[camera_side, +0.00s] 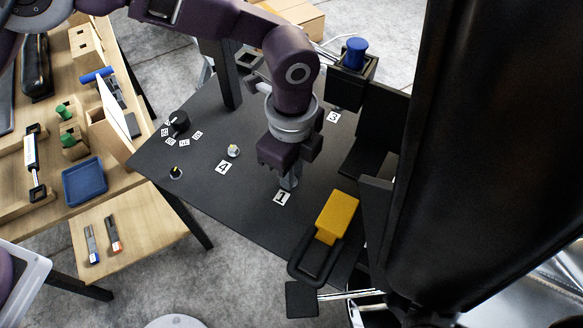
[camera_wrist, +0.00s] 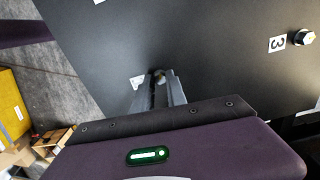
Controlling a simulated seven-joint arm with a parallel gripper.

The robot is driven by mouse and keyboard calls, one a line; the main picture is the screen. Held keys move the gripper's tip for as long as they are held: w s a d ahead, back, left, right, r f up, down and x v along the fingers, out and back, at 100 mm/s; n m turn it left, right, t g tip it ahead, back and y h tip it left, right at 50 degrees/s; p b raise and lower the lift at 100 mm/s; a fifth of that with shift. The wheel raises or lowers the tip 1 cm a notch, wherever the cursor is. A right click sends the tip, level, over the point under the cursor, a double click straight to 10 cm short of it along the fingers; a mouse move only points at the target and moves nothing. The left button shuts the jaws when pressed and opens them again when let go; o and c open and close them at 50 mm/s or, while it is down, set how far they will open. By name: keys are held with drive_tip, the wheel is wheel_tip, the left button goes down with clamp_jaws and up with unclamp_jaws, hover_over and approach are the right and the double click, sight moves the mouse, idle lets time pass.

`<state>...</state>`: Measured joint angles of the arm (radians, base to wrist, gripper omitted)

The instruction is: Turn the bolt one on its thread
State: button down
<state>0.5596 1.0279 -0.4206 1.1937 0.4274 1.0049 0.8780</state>
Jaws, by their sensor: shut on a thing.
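Bolt one (camera_wrist: 160,76) shows in the wrist view only as a small metallic bit between the fingertips; the rest is hidden by the fingers. Its label "1" (camera_side: 282,198) lies on the dark panel just in front of the fingers in the side view; the label edge also shows in the wrist view (camera_wrist: 137,83). My gripper (camera_side: 289,182) points down at the panel, its fingers shut on bolt one. In the wrist view, the fingers (camera_wrist: 160,92) reach to the panel around the bolt. I cannot tell how deep the bolt sits in its thread.
The dark panel (camera_side: 200,185) also carries a bolt (camera_side: 233,151) by label "4", a black knob (camera_side: 179,121) and a bolt (camera_wrist: 304,37) by label "3". A yellow block with a black handle (camera_side: 338,215) stands right of my gripper. The large black chair (camera_side: 480,130) fills the right.

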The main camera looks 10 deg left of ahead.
drive_tip(key=shift+m, duration=1.2)
drive_tip(key=c, duration=1.3)
unclamp_jaws()
drive_tip(key=shift+c, duration=0.2)
wheel_tip(320, 180, up, 7)
drive_tip(key=shift+r, duration=0.1)
